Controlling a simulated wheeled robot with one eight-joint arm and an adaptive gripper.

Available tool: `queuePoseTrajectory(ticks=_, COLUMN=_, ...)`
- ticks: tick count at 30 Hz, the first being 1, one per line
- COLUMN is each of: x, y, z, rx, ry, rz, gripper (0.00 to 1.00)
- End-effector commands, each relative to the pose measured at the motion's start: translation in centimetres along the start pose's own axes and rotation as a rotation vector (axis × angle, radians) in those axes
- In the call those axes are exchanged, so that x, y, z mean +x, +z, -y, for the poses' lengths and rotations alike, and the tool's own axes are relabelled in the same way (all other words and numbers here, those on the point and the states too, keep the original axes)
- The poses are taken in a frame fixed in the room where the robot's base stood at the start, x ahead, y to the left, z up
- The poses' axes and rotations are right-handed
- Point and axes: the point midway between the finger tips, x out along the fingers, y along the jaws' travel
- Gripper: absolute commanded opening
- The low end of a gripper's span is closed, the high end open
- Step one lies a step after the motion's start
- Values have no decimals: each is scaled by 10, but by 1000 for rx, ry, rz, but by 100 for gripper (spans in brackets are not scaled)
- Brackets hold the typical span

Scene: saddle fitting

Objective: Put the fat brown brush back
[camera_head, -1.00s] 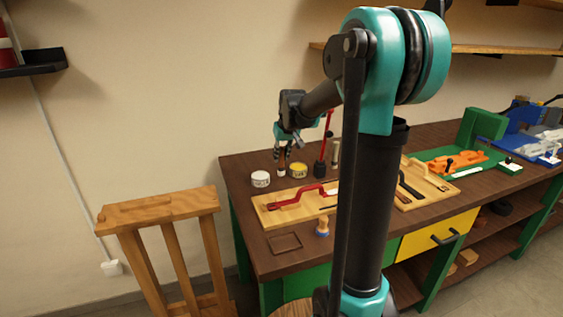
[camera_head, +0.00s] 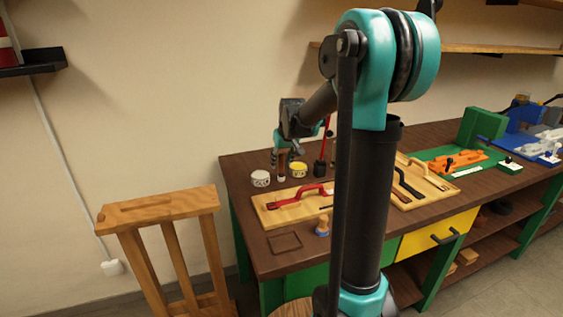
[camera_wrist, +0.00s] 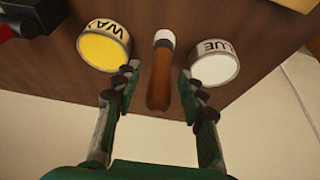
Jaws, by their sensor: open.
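The fat brown brush (camera_wrist: 160,82) has a thick brown body and a white end (camera_wrist: 164,38). It stands upright on the bench with the white end down, between the yellow wax tin (camera_wrist: 104,46) and the white glue tin (camera_wrist: 214,63). In the head view the brush (camera_head: 281,166) is small and partly covered by my fingers. My gripper (camera_wrist: 158,84) is open. Its fingers are on both sides of the brush, with a visible gap on each side. My gripper also shows in the head view (camera_head: 286,158).
A red-handled tool in a black base (camera_head: 320,167) stands right of the tins. A wooden board (camera_head: 278,216) with a red-handled tool lies in front. The bench's front left is mostly clear.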

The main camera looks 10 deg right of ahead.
Motion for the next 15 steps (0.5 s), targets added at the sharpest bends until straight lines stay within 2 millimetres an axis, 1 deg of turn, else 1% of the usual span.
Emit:
queuePoseTrajectory(ticks=4, x=-4, y=-1, z=0, rx=0, ry=0, rz=0, gripper=41)
queuePoseTrajectory(ticks=7, x=-15, y=-1, z=0, rx=0, ry=0, rz=0, gripper=41)
queuePoseTrajectory(ticks=11, x=-39, y=0, z=0, rx=1, ry=0, rz=0, gripper=41)
queuePoseTrajectory(ticks=15, x=-69, y=0, z=0, rx=1, ry=0, rz=0, gripper=41)
